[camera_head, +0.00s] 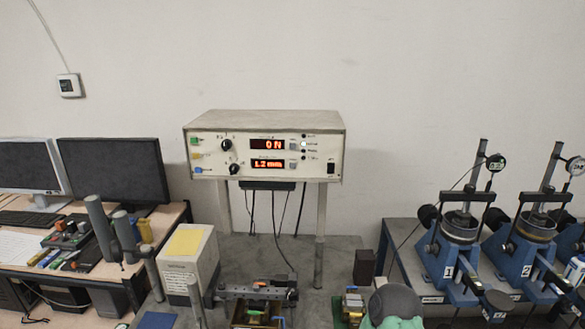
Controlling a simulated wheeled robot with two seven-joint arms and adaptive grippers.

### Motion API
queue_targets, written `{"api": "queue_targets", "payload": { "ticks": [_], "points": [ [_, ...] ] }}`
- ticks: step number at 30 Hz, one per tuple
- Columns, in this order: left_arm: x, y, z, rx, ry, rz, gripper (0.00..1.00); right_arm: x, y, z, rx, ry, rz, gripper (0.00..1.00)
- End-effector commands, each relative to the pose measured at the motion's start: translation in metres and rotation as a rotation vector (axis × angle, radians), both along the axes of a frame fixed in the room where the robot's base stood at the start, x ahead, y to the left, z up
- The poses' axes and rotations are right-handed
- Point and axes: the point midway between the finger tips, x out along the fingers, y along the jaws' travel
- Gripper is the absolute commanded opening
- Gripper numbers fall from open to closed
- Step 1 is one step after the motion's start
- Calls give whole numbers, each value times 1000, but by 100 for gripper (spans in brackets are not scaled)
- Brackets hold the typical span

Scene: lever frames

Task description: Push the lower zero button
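The lower zero button (292,164) is a small square on the front of a white meter box (316,166), just right of the lower red display (267,163), which reads about 1.2 mm. A similar upper button (293,146) sits above it, beside the upper display (267,145), which reads 0 N. Nothing covers either button. I make out neither of my grippers in the view.
The meter box stands on metal legs above a grey bench (340,250). A white box with a yellow top (187,262) and grey posts (100,226) stand at front left. Blue numbered devices (450,262) stand right, monitors (115,170) left. The space before the panel looks clear.

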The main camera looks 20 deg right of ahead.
Motion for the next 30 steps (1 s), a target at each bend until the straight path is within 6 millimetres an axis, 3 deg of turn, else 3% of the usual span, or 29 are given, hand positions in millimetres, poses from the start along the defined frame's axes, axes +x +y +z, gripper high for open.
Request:
{"api": "queue_targets", "payload": {
  "ticks": [1, 4, 5, 30],
  "points": [
    [0, 0, 0, 0, 0, 0, 0, 0, 0, 0, 0, 0, 0, 33],
    [0, 0, 0, 0, 0, 0, 0, 0, 0, 0, 0, 0, 0, 5],
    [0, 0, 0, 0, 0, 0, 0, 0, 0, 0, 0, 0, 0, 0],
    [0, 0, 0, 0, 0, 0, 0, 0, 0, 0, 0, 0, 0, 0]
  ]
}}
